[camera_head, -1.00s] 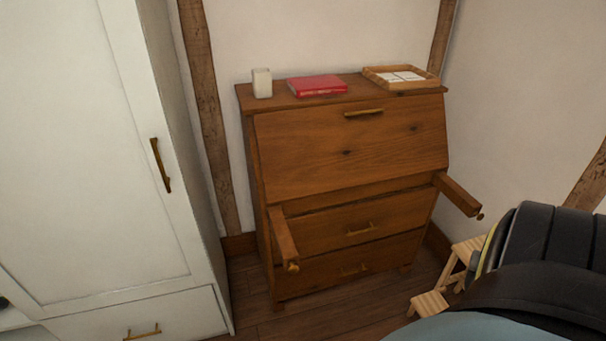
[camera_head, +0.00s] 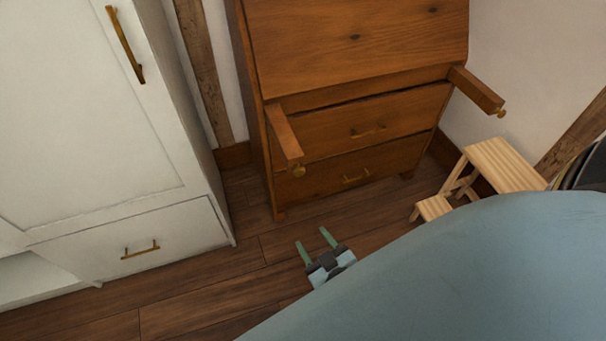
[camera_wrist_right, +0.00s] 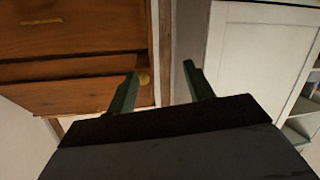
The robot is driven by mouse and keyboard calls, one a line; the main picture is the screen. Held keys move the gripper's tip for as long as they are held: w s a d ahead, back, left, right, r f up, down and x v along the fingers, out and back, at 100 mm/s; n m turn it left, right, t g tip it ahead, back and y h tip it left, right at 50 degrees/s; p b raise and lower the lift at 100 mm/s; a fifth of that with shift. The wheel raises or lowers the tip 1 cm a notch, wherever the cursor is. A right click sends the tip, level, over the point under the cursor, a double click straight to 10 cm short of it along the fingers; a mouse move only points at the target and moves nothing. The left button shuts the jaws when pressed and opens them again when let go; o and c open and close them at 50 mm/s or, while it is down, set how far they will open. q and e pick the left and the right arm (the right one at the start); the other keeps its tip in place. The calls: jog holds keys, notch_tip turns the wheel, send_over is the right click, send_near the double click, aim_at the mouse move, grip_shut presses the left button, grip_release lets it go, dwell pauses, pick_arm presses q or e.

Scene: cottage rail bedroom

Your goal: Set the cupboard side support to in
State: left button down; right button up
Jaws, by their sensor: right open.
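The wooden cupboard (camera_head: 350,40) is a bureau with its sloped front shut. Two side supports stick out from it, the left one (camera_head: 285,135) and the right one (camera_head: 476,90), each with a brass knob at its front end. My right gripper (camera_head: 311,237) is open and empty, in front of and below the left support, apart from it in the head view. In the right wrist view my open fingers (camera_wrist_right: 161,70) point toward the cupboard (camera_wrist_right: 60,65), with a brass knob (camera_wrist_right: 144,78) close beside one fingertip; contact cannot be told. My left gripper is out of view.
A white wardrobe (camera_head: 90,120) stands left of the cupboard. A small wooden step stool (camera_head: 500,165) stands at the right, near the wall. Wooden floor (camera_head: 200,290) is open in front. My large arm link covers the lower right of the head view.

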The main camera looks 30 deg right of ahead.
notch_tip(320, 180, up, 6)
jog(key=w+d+m+t+h+b, duration=0.1)
jog(key=w+d+t+h, duration=0.1)
jog(key=d+h, duration=0.1)
jog(key=b, duration=0.3)
send_near(300, 173)
jog(key=x, duration=0.7)
jog(key=shift+w+d+f, duration=0.1)
jog(key=shift+w+f, duration=0.05)
jog(key=shift+w+d, duration=0.1)
jog(key=shift+w, duration=0.3)
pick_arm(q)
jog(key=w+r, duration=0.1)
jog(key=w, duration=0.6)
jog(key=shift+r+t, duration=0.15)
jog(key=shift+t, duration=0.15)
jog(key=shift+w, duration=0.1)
pick_arm(e)
grip_shut()
